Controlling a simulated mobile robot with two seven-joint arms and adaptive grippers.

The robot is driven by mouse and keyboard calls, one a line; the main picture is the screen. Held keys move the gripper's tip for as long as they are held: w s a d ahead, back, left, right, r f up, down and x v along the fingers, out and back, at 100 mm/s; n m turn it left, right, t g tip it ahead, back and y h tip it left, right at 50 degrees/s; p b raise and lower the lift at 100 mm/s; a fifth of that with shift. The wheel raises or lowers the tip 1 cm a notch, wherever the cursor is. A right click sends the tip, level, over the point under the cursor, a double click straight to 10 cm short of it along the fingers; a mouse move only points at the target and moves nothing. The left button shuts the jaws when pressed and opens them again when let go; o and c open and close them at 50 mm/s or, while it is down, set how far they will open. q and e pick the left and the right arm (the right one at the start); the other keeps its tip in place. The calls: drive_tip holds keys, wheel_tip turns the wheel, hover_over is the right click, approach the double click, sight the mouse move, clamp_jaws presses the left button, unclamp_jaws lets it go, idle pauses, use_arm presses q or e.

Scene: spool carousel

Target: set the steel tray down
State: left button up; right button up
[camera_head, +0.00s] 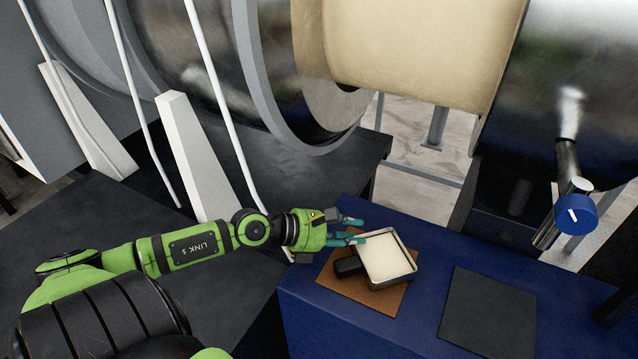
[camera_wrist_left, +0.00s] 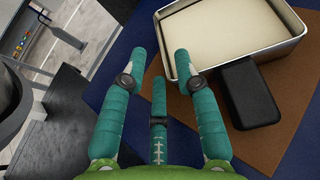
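The steel tray (camera_head: 411,266) is a shallow rectangular pan with a cream-coloured inside and a black block-like handle (camera_head: 348,266) on its left side. It appears to rest on the brown mat (camera_head: 390,303). My left gripper (camera_head: 352,231) is at the tray's far left corner, its teal fingers spread. In the left wrist view the fingers (camera_wrist_left: 152,65) are apart with nothing between them. The right finger overlaps the left edge of the tray (camera_wrist_left: 299,42) there; whether it touches is unclear. The handle (camera_wrist_left: 248,94) lies right of the fingers. My right gripper is not in view.
The brown mat lies on a blue table (camera_head: 312,297). A dark square mat (camera_head: 488,315) lies bare to the right. Behind stand big rollers, one with a cream roll (camera_head: 415,50), and a blue knob (camera_head: 575,214) on a metal pipe at the right.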

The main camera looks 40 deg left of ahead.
use_arm(q)
drive_tip(key=shift+b+v, duration=0.4)
drive_tip(key=shift+v, duration=4.35)
drive_tip(key=shift+s+d, duration=0.1)
drive_tip(key=shift+d, duration=0.05)
